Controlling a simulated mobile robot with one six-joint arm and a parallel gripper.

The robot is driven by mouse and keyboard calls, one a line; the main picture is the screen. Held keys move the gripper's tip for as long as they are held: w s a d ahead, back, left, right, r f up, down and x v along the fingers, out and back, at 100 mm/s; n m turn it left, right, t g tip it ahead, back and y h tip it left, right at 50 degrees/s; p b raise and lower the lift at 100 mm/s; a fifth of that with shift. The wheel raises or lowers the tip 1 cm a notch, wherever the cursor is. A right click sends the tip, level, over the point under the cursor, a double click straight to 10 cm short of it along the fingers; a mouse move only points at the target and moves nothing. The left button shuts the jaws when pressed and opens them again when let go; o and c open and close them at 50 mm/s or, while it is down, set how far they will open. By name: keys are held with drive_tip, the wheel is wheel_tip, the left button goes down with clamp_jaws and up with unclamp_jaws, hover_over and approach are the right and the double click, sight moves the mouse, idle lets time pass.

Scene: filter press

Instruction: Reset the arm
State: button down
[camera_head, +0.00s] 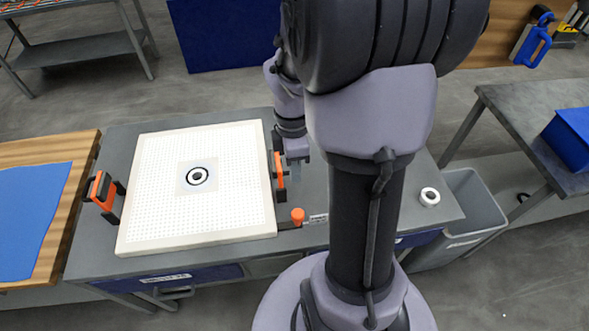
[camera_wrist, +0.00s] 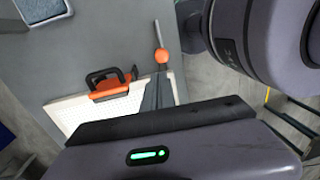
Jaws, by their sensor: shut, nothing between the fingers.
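My gripper (camera_head: 297,168) is shut and empty. It points down beside the right edge of a white perforated filter plate (camera_head: 152,215) on the grey bench, close to an orange-and-black clamp (camera_head: 279,172). In the wrist view the gripper (camera_wrist: 158,88) shows as dark fingers together, with the plate (camera_wrist: 72,112) and the clamp (camera_wrist: 112,82) to its left. I cannot tell whether the fingers touch anything. My arm hides part of the bench's right side in the head view.
Another orange-handled clamp (camera_head: 102,190) is at the plate's left edge. An orange knob (camera_head: 298,215) is near the plate's right front corner; it also shows in the wrist view (camera_wrist: 161,56). A white ring (camera_head: 430,196) lies at right, beside a grey bin (camera_head: 470,205).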

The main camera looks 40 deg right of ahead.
drive_tip(key=s+a+r+m+t+b, duration=0.2)
drive_tip(key=a+r+m, duration=0.1)
drive_tip(key=a+m, duration=0.2)
drive_tip(key=s+a+r+m+t+y+b, duration=0.1)
drive_tip(key=a+r+m, duration=0.3)
drive_tip(key=a, duration=0.4)
drive_tip(key=s+a+r+m+t+b, duration=0.2)
drive_tip(key=s+a+r+m+t, duration=0.1)
drive_tip(key=a+m, duration=0.3)
drive_tip(key=shift+s+a+r+m+t+y+b, duration=0.15)
drive_tip(key=shift+a+m+t+y+b, duration=0.2)
drive_tip(key=shift+a+t, duration=0.2)
